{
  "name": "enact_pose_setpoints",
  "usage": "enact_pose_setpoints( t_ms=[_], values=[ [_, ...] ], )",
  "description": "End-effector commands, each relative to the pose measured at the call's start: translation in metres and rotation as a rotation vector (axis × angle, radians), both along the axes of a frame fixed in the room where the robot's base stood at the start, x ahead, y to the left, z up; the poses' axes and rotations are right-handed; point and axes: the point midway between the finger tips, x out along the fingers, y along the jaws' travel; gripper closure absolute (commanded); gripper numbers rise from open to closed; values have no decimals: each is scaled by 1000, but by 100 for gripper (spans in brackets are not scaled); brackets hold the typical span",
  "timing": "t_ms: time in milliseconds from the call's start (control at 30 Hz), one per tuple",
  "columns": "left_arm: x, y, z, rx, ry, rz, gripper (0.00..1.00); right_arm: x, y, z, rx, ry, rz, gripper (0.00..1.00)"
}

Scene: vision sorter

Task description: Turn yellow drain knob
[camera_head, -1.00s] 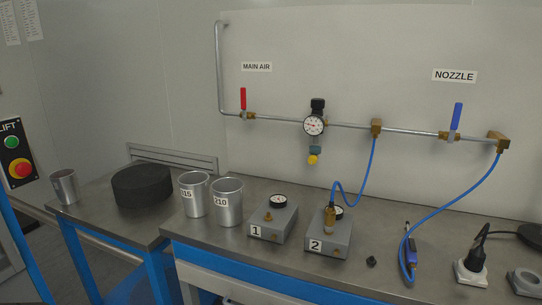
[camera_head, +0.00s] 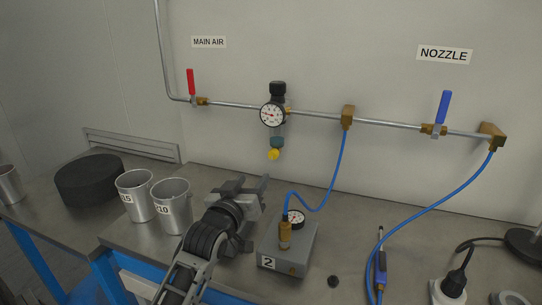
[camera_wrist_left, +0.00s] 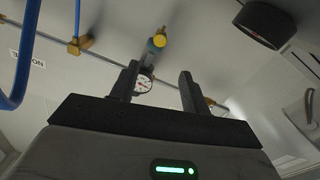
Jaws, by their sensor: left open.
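The yellow drain knob (camera_head: 273,154) hangs at the bottom of the regulator unit (camera_head: 276,142), below the round gauge (camera_head: 271,115) on the wall pipe. In the left wrist view, the knob (camera_wrist_left: 160,40) shows beyond the fingertips, roughly between them in the picture and apart from them. My left gripper (camera_head: 246,183) is open and empty, below and a little left of the knob in the head view. Its two dark fingers (camera_wrist_left: 158,72) stand apart in the wrist view. My right gripper does not show.
Box 2 (camera_head: 301,243) with a brass fitting and blue hose stands right of my left arm. Two metal cups (camera_head: 171,210) stand to its left. A red valve handle (camera_head: 191,82) and a blue one (camera_head: 442,106) sit on the pipe. Box 1 is hidden.

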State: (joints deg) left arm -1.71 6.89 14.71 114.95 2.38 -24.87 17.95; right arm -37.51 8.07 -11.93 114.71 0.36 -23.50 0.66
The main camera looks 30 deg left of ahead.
Motion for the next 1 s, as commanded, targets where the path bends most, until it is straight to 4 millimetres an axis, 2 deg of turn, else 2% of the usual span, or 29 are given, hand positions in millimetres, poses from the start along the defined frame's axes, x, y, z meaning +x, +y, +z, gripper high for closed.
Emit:
enact_pose_setpoints(
  t_ms=[33, 300, 500, 700, 1000],
  values=[
    [13, 3, 3, 1, -2, 0, 53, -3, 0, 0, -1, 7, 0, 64],
    [70, 17, 2, 2, 0, 0, 53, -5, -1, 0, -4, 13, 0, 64],
    [102, 24, 1, 2, 1, -1, 53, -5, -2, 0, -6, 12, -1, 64],
    [115, 27, 0, 2, 1, -1, 53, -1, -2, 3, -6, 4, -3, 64],
    [117, 27, 0, 2, 1, -1, 53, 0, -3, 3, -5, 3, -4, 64]
  ],
)
